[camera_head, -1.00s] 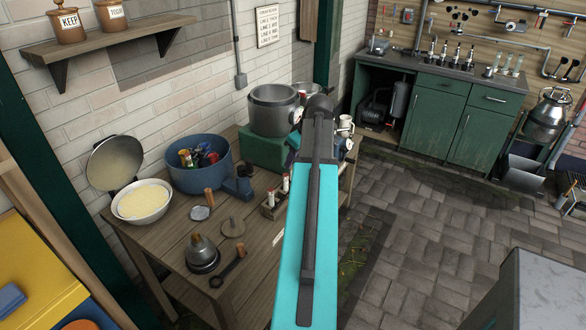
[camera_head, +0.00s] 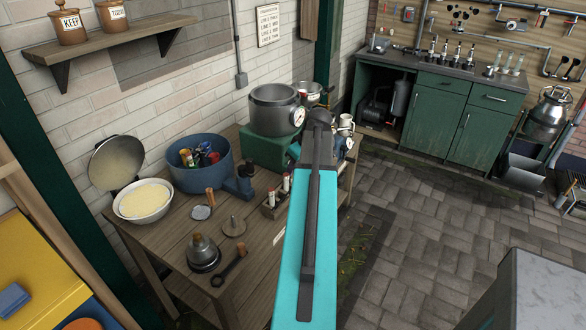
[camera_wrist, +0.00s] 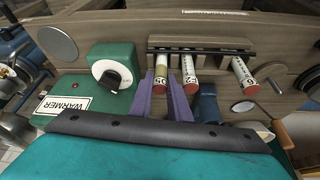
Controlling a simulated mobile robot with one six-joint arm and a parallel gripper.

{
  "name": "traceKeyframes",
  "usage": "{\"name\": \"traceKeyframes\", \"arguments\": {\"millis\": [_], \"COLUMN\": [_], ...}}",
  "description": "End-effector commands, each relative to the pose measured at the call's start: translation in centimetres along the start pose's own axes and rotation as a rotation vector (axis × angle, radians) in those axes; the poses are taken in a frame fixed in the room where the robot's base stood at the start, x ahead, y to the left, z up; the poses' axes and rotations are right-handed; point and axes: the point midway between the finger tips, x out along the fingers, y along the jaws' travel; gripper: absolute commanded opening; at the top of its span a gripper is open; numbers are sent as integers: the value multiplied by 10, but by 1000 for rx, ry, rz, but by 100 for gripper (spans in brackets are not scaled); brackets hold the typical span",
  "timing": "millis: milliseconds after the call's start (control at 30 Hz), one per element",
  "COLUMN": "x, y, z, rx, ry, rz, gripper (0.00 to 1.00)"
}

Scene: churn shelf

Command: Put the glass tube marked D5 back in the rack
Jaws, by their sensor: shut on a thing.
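In the wrist view my gripper (camera_wrist: 165,100) has two purple fingers, one on each side of the leftmost red-capped glass tube (camera_wrist: 160,72), and is shut on it. Its marking is too small to read surely as D5. This tube lines up with the left end of the dark-edged wooden rack (camera_wrist: 205,45); I cannot tell how deep it sits. Two more red-capped tubes, a middle one (camera_wrist: 191,70) and a right one (camera_wrist: 244,75), stand in the rack. In the head view the rack (camera_head: 268,211) shows left of my arm, which hides my gripper.
The green warmer box (camera_wrist: 112,75) with a dial is close on the left in the wrist view. On the bench are a blue tub (camera_head: 185,178), a white bowl (camera_head: 143,212) and a steel pot (camera_head: 272,118). A dark wrench (camera_head: 230,266) lies at the front.

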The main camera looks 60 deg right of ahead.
Motion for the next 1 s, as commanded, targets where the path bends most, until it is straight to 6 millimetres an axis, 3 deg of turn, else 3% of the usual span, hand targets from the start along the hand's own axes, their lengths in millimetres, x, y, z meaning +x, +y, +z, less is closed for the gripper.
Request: {"name": "traceKeyframes", "arguments": {"millis": [367, 400, 467, 1000], "x": [3, 3, 2, -6], "y": [0, 0, 1, 1], "z": [2, 2, 2, 1], "rx": [0, 0, 0, 1], "ry": [0, 0, 0, 0], "rz": [0, 0, 0, 1], "gripper": [0, 18, 24, 24]}}
